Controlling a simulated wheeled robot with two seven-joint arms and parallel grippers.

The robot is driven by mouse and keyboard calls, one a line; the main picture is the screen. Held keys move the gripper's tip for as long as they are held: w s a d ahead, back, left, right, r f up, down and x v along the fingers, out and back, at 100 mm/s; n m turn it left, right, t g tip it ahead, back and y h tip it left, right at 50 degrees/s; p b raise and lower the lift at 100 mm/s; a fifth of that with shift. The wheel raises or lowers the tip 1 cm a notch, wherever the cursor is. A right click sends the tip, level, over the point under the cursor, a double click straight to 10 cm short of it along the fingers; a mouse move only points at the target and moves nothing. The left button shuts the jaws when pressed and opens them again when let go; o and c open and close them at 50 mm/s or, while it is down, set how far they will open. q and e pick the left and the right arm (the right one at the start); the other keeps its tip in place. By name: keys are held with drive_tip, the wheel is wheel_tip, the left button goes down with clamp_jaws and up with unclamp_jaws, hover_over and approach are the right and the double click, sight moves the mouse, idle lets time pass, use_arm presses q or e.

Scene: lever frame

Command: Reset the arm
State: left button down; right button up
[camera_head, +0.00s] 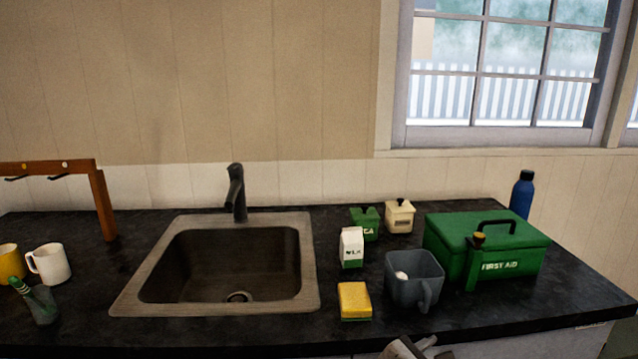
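Part of a grey and white gripper (412,348), which looks like my right one, shows at the bottom edge, low in front of the counter. Most of it is cut off, so its opening cannot be told. It appears apart from the objects on the counter. My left gripper is not in view. No lever frame is clearly seen. The dark faucet (237,195) stands upright behind the sink (135,290). A green first aid box (515,255) is at the right, lid down, with a dark handle on top and a green upright piece with a brown top at its front.
The dark counter (580,300) holds a grey mug (412,280), a yellow sponge (355,300), a milk carton (351,247), a green canister (364,223), a cream canister (400,216) and a blue bottle (522,194). White (52,264) and yellow mugs (10,262) stand left, near a wooden rack (103,205).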

drive_tip(key=s+a+f+m+g+y, duration=0.1)
drive_tip(key=s+a+f+m+y, duration=0.2)
drive_tip(key=f, duration=0.5)
drive_tip(key=s+a+f+m+y, duration=0.1)
drive_tip(key=s+f+m+y, duration=0.2)
drive_tip(key=s+f+y, duration=0.3)
drive_tip(key=s+f+m+t+y, duration=0.1)
drive_tip(key=s+f+m+y, duration=0.2)
drive_tip(key=s+m, duration=0.7)
drive_tip(key=m+y, duration=0.1)
drive_tip(key=m, duration=0.3)
drive_tip(key=shift+s+a+y, duration=0.25)
drive_tip(key=shift+y, duration=0.05)
drive_tip(key=shift+f, duration=0.1)
